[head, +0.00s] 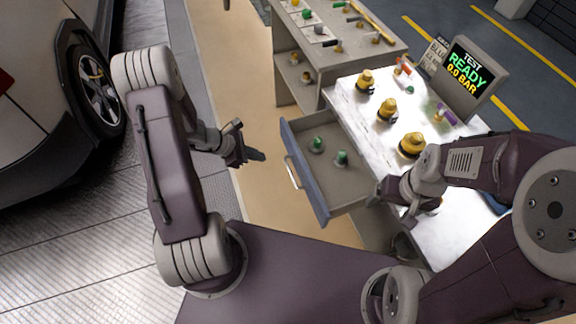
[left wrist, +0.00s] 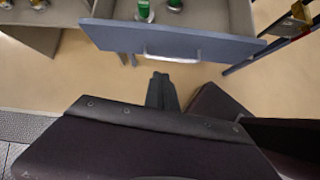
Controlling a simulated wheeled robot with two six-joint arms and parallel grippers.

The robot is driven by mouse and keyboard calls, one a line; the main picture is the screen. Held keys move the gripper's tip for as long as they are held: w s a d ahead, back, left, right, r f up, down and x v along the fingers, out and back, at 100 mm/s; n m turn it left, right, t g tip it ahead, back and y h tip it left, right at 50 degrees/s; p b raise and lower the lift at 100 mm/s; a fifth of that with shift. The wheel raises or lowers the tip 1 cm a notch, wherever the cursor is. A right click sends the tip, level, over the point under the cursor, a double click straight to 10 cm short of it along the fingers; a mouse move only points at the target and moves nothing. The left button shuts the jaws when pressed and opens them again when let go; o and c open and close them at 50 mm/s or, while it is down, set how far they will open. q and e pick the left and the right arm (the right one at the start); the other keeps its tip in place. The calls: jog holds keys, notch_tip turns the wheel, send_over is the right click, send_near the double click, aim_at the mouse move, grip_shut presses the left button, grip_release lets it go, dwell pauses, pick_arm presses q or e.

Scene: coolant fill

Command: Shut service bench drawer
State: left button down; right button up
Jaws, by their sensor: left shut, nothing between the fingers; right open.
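The service bench drawer (head: 318,190) stands pulled out to the left from under the white bench top (head: 357,113). Its blue-grey front (head: 303,175) carries a pale bar handle (head: 291,172). Two green-topped pieces lie inside it, one green piece (head: 317,144) and another green piece (head: 342,158). My left gripper (head: 254,156) is shut and empty, left of the drawer front and apart from it. In the left wrist view its fingers (left wrist: 162,90) point at the drawer front (left wrist: 170,40), with the handle (left wrist: 172,57) ahead. My right gripper (head: 389,208) is open over the bench, partly hidden by its own links.
Yellow-topped fittings (head: 387,108) stand on the white bench top, beside a test display (head: 467,72) reading READY, 0.0 BAR. A grey shelf cart (head: 338,55) with small parts stands behind. A car (head: 50,90) is at left. The tan floor strip (head: 262,215) before the drawer is clear.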

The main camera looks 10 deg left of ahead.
pick_arm(q)
jog(key=w+d+f+n+p, duration=0.1)
jog(key=w+d+f, duration=0.2)
jog(key=d+f, duration=0.3)
jog(key=shift+w+f, duration=0.2)
jog(key=shift+f, duration=1.85)
pick_arm(e)
jog(key=shift+a+r, duration=0.15)
jog(key=shift+r, duration=0.85)
